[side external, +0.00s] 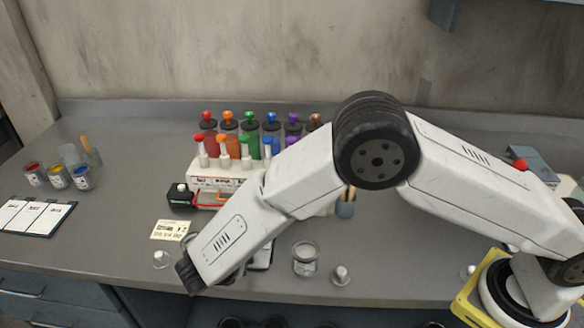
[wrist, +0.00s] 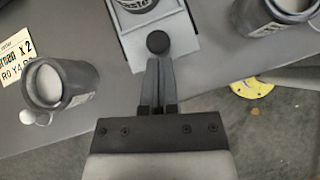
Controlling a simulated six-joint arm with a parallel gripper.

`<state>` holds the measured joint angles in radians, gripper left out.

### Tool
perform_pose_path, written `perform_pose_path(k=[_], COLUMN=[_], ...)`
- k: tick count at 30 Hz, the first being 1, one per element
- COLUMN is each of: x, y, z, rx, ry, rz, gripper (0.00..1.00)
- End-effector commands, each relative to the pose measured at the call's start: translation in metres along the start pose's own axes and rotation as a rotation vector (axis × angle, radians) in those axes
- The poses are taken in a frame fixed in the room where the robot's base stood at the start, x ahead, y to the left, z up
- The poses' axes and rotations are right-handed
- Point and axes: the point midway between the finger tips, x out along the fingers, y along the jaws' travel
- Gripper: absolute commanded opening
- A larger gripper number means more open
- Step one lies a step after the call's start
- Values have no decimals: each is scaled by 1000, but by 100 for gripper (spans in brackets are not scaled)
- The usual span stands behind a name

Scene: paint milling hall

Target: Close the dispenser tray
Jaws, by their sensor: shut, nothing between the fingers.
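A small part of the tray appears beside my arm in the side view (side external: 262,258). My gripper (wrist: 158,66) is shut and empty, its fingertips right at the knob; I cannot tell whether they touch. My arm hides most of this area in the side view.
An open grey jar (wrist: 62,84) stands left of my gripper and another jar (wrist: 275,18) to the right. A note card (side external: 170,230) lies on the bench. Paint cans (side external: 58,177) and a clipboard (side external: 38,217) are far left. The bench's front edge is close.

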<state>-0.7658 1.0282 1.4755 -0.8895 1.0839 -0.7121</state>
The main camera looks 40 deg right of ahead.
Motion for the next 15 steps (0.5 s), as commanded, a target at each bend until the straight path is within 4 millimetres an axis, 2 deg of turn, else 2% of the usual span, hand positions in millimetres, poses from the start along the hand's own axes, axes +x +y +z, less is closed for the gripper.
perform_pose_path(k=[1,6,15], x=[9,27,32], y=[2,9,11], z=[9,26,32], rx=[5,2,1], ry=[-1,0,-4], rz=[-5,-3,-4], gripper=[0,0,0])
